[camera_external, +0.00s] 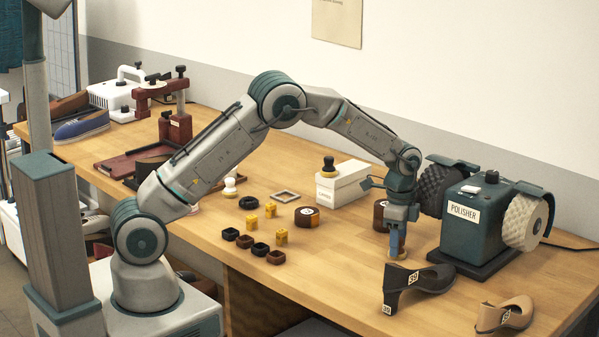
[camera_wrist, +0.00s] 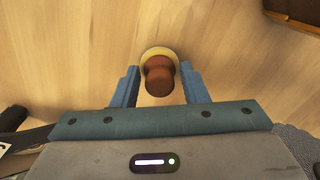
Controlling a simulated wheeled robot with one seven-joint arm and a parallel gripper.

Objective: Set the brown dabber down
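The brown dabber (camera_wrist: 159,80) stands upright on the wooden table, with its dark red-brown knob handle up and a pale round pad under it. In the external view only its pale pad (camera_external: 399,258) shows clearly, under my gripper. My gripper (camera_external: 397,245) points straight down at the right part of the table. In the wrist view its two blue fingers (camera_wrist: 160,85) stand on either side of the handle, with a narrow gap on each side. The fingers look open, around the dabber and not pressed on it.
A black heeled shoe (camera_external: 418,283) stands close in front of my gripper, and a tan shoe (camera_external: 505,314) lies farther right. The polisher (camera_external: 470,235) stands to the right. A brown tin (camera_external: 380,216) is close behind. A white box (camera_external: 338,190) carries a black-knobbed dabber.

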